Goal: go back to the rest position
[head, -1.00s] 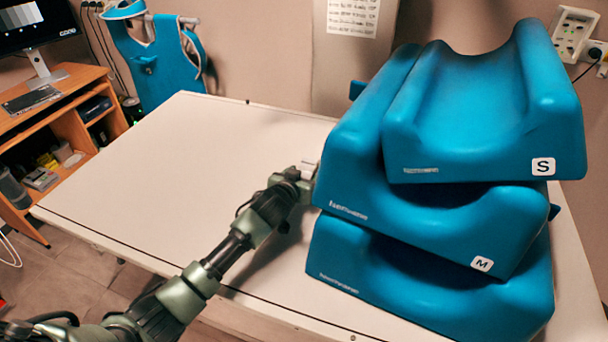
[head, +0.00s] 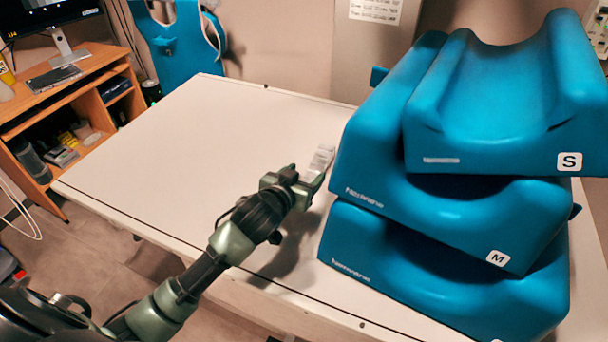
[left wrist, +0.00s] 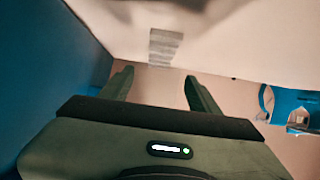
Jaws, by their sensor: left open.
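My left gripper (head: 308,178) reaches in over the white table (head: 200,150), beside the left side of a stack of blue foam supports. Its two fingers stand apart with nothing between them in the left wrist view (left wrist: 158,76). A small grey stepped block (head: 322,158) lies on the table just past the fingertips; it also shows in the left wrist view (left wrist: 165,47), clear of the fingers. My right gripper is not in view.
The stack has a top support marked S (head: 490,130), a middle one marked M (head: 420,205) and a bottom one (head: 400,275). A wooden desk (head: 60,110) with a monitor stands at the left. The table's left part is clear.

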